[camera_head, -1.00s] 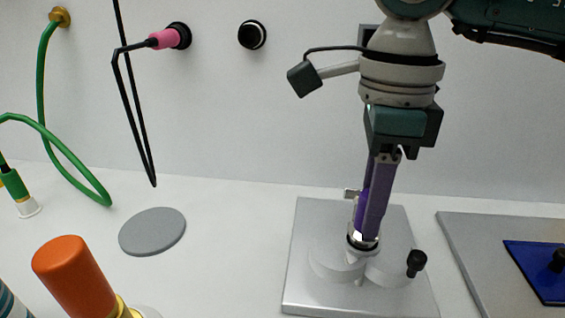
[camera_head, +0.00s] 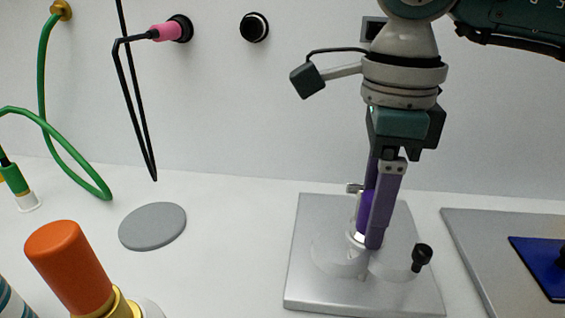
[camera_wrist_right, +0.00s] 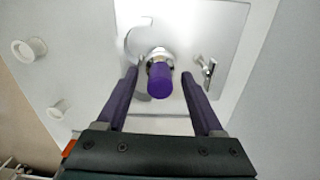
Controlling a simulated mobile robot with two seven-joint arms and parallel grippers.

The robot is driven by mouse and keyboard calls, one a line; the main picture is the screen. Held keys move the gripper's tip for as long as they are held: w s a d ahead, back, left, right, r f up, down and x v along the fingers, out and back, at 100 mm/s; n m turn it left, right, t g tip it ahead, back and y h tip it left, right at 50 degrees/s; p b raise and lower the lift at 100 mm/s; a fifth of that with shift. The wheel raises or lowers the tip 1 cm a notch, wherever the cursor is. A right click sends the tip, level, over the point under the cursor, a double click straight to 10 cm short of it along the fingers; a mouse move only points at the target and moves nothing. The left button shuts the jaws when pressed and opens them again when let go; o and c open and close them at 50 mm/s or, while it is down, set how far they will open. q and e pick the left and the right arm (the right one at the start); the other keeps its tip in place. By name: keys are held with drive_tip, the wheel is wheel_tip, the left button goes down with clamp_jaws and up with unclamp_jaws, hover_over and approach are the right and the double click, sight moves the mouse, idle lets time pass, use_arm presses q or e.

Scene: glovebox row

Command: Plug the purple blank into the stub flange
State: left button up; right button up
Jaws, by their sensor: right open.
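The purple blank (camera_head: 365,208) stands upright at the silver stub flange (camera_head: 356,239) on a metal plate (camera_head: 306,275). In the right wrist view the blank (camera_wrist_right: 160,80) shows end-on, with the shiny flange ring (camera_wrist_right: 157,54) behind it. My right gripper (camera_head: 370,238) points down over the blank. Its two purple fingers are open, one on each side of the blank, with gaps visible in the wrist view (camera_wrist_right: 159,76). The near finger partly hides the blank and flange in the head view, so how deep the blank sits cannot be told. My left gripper is not in view.
A black knob (camera_head: 421,257) stands on the plate's right side. A metal lever (camera_wrist_right: 207,72) shows beside the flange. An orange-topped item (camera_head: 68,267), a grey disc (camera_head: 152,227) and a green hose (camera_head: 80,178) are at left. A blue panel (camera_head: 541,267) lies at right.

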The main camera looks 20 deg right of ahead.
wheel_tip(320, 180, up, 10)
drive_tip(key=shift+f, duration=0.1)
idle(0.4)
drive_tip(key=shift+a, duration=0.1)
